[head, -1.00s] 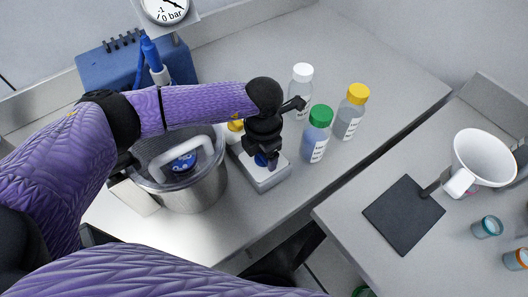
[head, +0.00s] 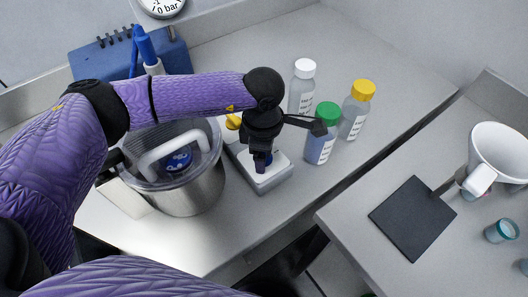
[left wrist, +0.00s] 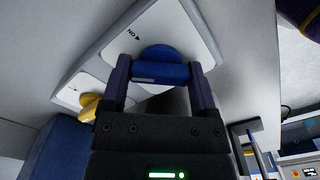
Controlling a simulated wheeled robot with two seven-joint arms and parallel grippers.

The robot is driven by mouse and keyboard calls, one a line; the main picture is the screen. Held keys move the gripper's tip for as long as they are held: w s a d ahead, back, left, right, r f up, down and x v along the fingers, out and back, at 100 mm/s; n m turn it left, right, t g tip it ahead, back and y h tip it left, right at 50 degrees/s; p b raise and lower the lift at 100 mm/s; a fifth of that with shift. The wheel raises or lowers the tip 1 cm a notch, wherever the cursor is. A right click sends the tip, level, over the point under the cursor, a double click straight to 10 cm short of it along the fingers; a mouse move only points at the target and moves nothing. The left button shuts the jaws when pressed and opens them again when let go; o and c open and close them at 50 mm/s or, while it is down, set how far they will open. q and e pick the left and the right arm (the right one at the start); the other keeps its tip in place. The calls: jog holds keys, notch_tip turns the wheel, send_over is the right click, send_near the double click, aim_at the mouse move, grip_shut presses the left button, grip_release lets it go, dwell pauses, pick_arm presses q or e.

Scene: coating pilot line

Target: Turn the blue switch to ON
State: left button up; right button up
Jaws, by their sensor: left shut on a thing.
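The blue switch (left wrist: 160,72) is a round knob with a bar grip on a pale switch box (left wrist: 205,35). In the left wrist view the word ON with a small arrow is printed up and left of the knob. My left gripper (left wrist: 160,69) is shut on the bar, one finger at each end. In the head view, my left gripper (head: 262,160) is over the box (head: 270,181), and only a little blue shows below it. A yellow switch (head: 233,121) sits behind it on the box. My right gripper is not in view.
A steel pot (head: 190,198) with a clear lid stands left of the box, under my left forearm. Bottles with white (head: 305,68), green (head: 327,112) and yellow (head: 363,90) caps stand close on the right. The counter in front is clear.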

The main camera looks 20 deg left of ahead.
pick_arm(q)
jog(key=shift+f+m+b, duration=0.2)
jog(key=shift+m+b, duration=0.55)
jog(key=shift+m, duration=0.35)
jog(key=m+b, duration=0.3)
jog(key=m, duration=0.3)
jog(key=o, duration=1.3)
jog(key=shift+r, duration=0.2)
jog(key=shift+o, duration=0.2)
notch_tip(320, 180, up, 6)
jog(key=p, duration=0.4)
jog(key=shift+r+p, duration=0.15)
jog(key=shift+p, duration=0.15)
jog(key=shift+f, duration=0.2)
